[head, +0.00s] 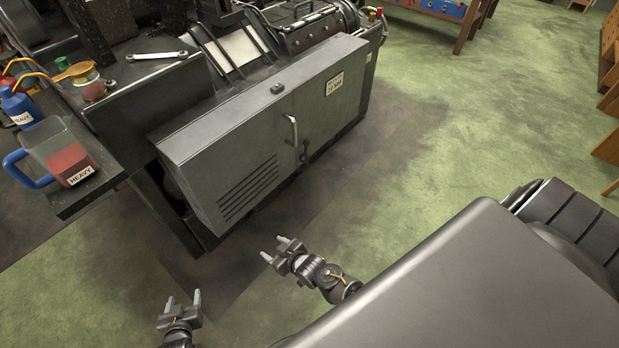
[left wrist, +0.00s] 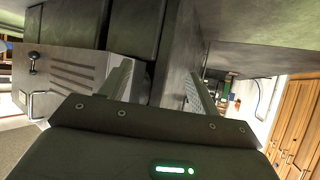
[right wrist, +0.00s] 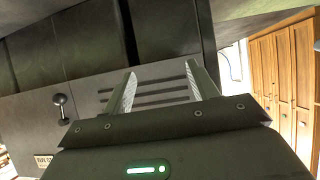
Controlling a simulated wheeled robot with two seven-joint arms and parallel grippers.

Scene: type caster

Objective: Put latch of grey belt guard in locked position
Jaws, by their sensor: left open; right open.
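The grey belt guard (head: 255,140) is a large metal box on the machine's front, with slanted louvre slots, and it looks closed. A pale bar handle (head: 292,131) and a small dark latch knob (head: 304,157) sit near its middle. The knob also shows in the left wrist view (left wrist: 34,56) and the right wrist view (right wrist: 60,101). I cannot tell the latch's exact position. My left gripper (head: 182,299) is open and empty, low at the bottom of the head view. My right gripper (head: 275,248) is open and empty, in front of the guard and apart from it.
A shelf at left holds a jug (head: 58,152) marked HEAVY and a blue bottle (head: 20,108). A wrench (head: 157,56) lies on the machine top. Green floor is clear to the right of the machine. Wooden furniture (head: 606,150) stands at far right.

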